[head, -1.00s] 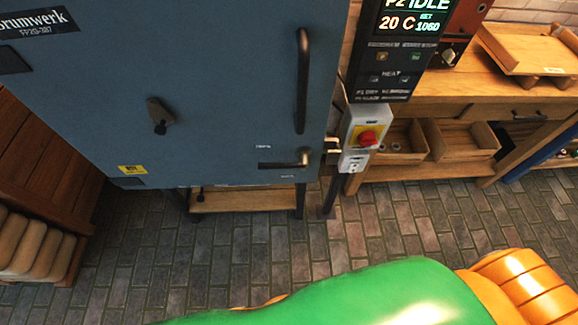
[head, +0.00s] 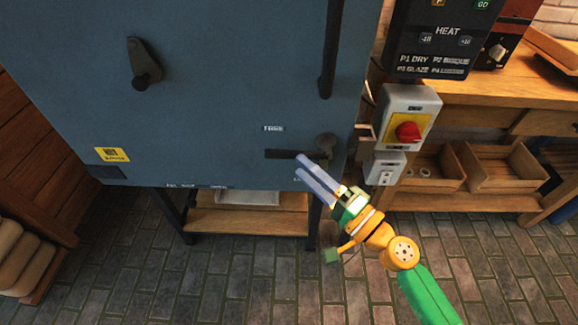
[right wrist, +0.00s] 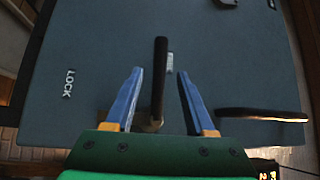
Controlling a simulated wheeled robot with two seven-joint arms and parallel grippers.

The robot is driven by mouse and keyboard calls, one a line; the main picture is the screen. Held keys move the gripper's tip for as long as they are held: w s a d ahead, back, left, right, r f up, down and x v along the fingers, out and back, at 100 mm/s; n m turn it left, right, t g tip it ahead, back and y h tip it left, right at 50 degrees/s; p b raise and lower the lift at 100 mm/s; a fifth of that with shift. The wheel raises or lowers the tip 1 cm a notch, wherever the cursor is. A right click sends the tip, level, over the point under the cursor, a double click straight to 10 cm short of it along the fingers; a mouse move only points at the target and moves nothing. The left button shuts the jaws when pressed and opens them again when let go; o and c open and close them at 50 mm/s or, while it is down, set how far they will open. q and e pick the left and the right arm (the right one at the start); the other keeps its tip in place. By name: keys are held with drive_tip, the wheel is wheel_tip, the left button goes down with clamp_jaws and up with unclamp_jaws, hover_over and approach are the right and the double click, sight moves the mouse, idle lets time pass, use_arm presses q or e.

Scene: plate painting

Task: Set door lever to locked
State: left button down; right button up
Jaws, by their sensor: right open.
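The door lever (head: 284,154) is a dark bar on the lower right of the blue-grey kiln door (head: 220,90). It lies level, pointing left from its pivot. In the right wrist view the lever (right wrist: 160,70) stands between my two blue fingers. A LOCK label (right wrist: 69,83) is left of it there, and another small label (right wrist: 170,63) is close beside the lever on the right. My right gripper (head: 302,166) is open at the lever; I cannot tell whether either finger touches it. The gripper partly covers the door below the lever. My left gripper is not in view.
A long vertical door handle (head: 329,60) is above the lever. A grey box with a red knob (head: 408,132) and a control panel (head: 437,40) are to the right. A wooden bench (head: 480,97) with open bins stands beyond. Brick floor is clear below.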

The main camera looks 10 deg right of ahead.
sight(289, 158)
drive_tip(key=p+x, duration=0.1)
drive_tip(key=x, duration=0.4)
drive_tip(key=shift+w+a, duration=0.15)
drive_tip(key=shift+w, duration=0.2)
clamp_jaws()
idle(0.9)
